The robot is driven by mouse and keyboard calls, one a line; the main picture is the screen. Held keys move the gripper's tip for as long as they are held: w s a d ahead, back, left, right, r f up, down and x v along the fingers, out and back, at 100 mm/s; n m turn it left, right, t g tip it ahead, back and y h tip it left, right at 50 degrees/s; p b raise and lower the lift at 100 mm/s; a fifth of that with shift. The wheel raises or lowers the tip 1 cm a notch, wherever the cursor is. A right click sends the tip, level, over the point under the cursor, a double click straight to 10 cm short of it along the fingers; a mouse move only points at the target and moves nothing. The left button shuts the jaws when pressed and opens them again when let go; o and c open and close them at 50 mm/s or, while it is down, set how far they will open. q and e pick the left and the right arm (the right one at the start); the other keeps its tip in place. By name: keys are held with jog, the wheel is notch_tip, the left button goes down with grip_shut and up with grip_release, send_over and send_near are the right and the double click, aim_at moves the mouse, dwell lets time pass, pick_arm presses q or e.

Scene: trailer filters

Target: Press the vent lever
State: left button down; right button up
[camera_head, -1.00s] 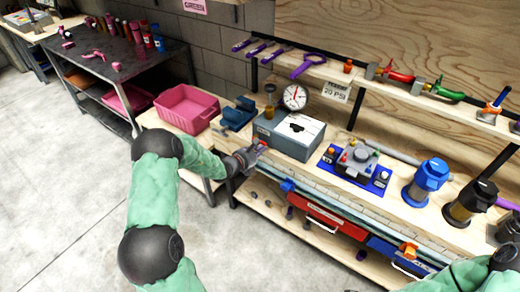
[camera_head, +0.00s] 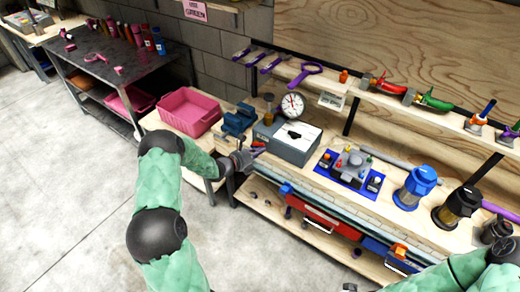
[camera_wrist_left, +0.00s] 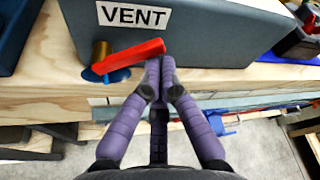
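The grey box with the VENT label (camera_wrist_left: 134,16) stands on the wooden bench; it also shows in the head view (camera_head: 288,150). The red vent lever (camera_wrist_left: 128,54) sticks out from a brass fitting (camera_wrist_left: 101,52) on the box's front face, tilted up toward its right end. My left gripper (camera_wrist_left: 160,62) has its purple fingers together, with the tips right at the lever's free end, just under it. I cannot tell whether they touch. In the head view my left gripper (camera_head: 252,154) is at the box's front left corner. My right gripper is not visible; only its arm shows at bottom right.
A blue vise (camera_head: 238,120) and pink bin (camera_head: 189,112) are left of the box. A pressure gauge (camera_head: 292,104) stands behind it. A blue-based device (camera_head: 350,168) and canisters (camera_head: 415,187) are to the right. Open floor lies at left.

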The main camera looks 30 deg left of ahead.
pick_arm(q)
jog(key=r+n+p, duration=0.1)
jog(key=n, duration=0.1)
jog(key=a+n+h+p, duration=0.1)
jog(key=r+n+t+h+p, duration=0.1)
jog(key=n, duration=0.1)
jog(key=shift+a+r+n, duration=0.3)
jog(key=shift+a, duration=0.05)
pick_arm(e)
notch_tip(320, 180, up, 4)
pick_arm(q)
jog(key=shift+d, duration=0.1)
